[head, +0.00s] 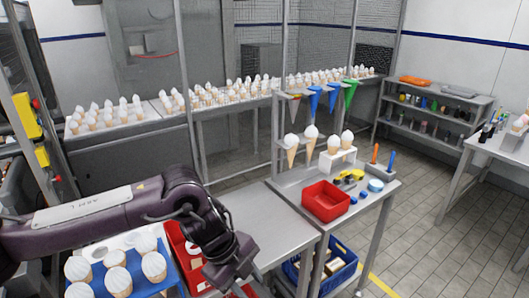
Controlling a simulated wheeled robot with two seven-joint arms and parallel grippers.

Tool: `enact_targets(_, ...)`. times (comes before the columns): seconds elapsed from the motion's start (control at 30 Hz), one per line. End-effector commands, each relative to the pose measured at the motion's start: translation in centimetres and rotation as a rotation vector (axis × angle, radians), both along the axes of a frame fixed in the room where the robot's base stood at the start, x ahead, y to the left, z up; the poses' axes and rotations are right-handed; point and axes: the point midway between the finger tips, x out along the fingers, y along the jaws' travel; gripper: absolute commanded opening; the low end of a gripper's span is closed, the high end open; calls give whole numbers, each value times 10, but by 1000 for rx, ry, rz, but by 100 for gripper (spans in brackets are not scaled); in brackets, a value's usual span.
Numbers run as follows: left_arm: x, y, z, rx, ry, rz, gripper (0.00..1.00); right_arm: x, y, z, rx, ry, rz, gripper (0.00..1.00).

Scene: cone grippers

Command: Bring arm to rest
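My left arm (95,215) reaches in from the left, dark purple with a pale label. Its wrist bends down toward the front of the picture. My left gripper (245,286) points down at the bottom edge, beside the grey table, and is partly cut off. I cannot see its fingertips well enough to tell whether it is open or shut, or whether it holds anything. My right arm and gripper are not in view.
Several ice-cream cones stand in a blue tray (150,283) below my arm. A red bin (186,256) is close to the wrist. The grey table (262,222) has bare space. A red box (326,201) and blue crate (330,270) are to the right.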

Motion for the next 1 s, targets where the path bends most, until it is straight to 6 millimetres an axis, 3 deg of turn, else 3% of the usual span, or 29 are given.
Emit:
enact_targets(0.23,41,-79,-41,-351,44,162,35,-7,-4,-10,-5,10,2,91)
enact_targets(0.33,66,-96,-66,-494,62,301,35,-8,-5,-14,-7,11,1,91)
enact_targets(0.43,90,-97,-104,-604,86,474,35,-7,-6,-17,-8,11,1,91)
enact_targets(0.57,107,-74,-177,-682,122,744,35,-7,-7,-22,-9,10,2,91)
enact_targets(0.6,108,-62,-203,-690,133,830,35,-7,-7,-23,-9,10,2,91)
enact_targets(0.73,96,-24,-280,-675,161,1064,35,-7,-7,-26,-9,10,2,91)
enact_targets(0.87,60,16,-358,-611,191,1271,35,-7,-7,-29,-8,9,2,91)
enact_targets(1.0,1,60,-435,-508,222,1476,35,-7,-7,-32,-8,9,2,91)
